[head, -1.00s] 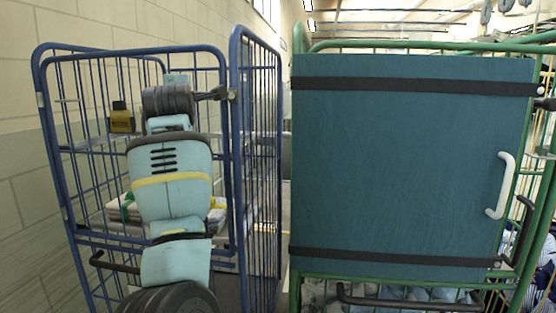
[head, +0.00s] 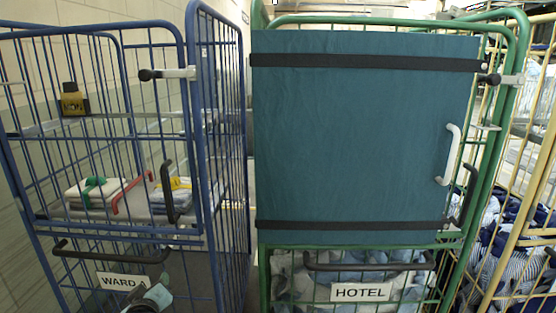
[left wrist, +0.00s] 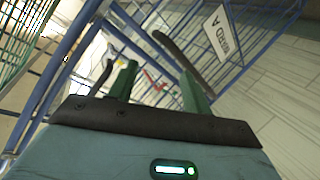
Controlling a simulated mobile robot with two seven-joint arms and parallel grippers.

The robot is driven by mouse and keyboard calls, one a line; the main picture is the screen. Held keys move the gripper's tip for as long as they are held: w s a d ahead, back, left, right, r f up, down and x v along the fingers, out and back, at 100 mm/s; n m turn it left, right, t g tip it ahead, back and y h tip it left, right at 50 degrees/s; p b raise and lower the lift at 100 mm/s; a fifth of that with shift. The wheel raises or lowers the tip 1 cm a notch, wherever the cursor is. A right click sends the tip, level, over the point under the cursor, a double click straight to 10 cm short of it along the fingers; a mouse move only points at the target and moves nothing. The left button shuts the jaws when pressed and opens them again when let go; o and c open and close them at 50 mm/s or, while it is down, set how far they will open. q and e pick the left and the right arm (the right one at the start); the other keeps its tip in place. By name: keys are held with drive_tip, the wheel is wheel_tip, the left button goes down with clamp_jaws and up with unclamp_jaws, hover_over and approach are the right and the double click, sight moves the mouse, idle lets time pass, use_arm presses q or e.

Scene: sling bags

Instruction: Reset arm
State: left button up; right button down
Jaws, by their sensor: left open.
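My left gripper (left wrist: 160,85) shows in the left wrist view with its two green fingers apart and nothing between them. It points at the blue cage bars, with the WARD A sign (left wrist: 217,35) turned sideways at upper right. In the head view, only a small pale-blue and dark part of my left arm shows at the bottom left, in front of the blue cage (head: 105,233) and beside its WARD A sign (head: 122,281). My right gripper is not in view.
The blue cage holds folded linen (head: 95,192) and a yellow-black box (head: 73,102). A green cage with a teal cover (head: 360,140) and HOTEL sign (head: 360,292) stands to its right. A yellow cage (head: 535,190) is at the far right. A narrow gap separates blue and green cages.

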use_arm(q)
drive_tip(key=s+d+f+m+g+h, duration=0.1)
drive_tip(key=s+d+f+m+h, duration=0.2)
drive_tip(key=s+f, duration=0.7)
drive_tip(key=s+d+f+m+g, duration=0.2)
drive_tip(key=s+f+m, duration=0.2)
drive_tip(key=s+f, duration=0.6)
drive_tip(key=s+d+f+m+g+h, duration=0.1)
drive_tip(key=s+d+m, duration=0.1)
drive_tip(key=s, duration=0.9)
drive_tip(key=s+d+f+m+g+h, duration=0.1)
drive_tip(key=s+d, duration=0.3)
drive_tip(key=s, duration=0.8)
drive_tip(key=shift+s+f+m+h+p, duration=0.15)
drive_tip(key=shift+s+m+h+p, duration=0.1)
drive_tip(key=shift+m+h+p, duration=0.3)
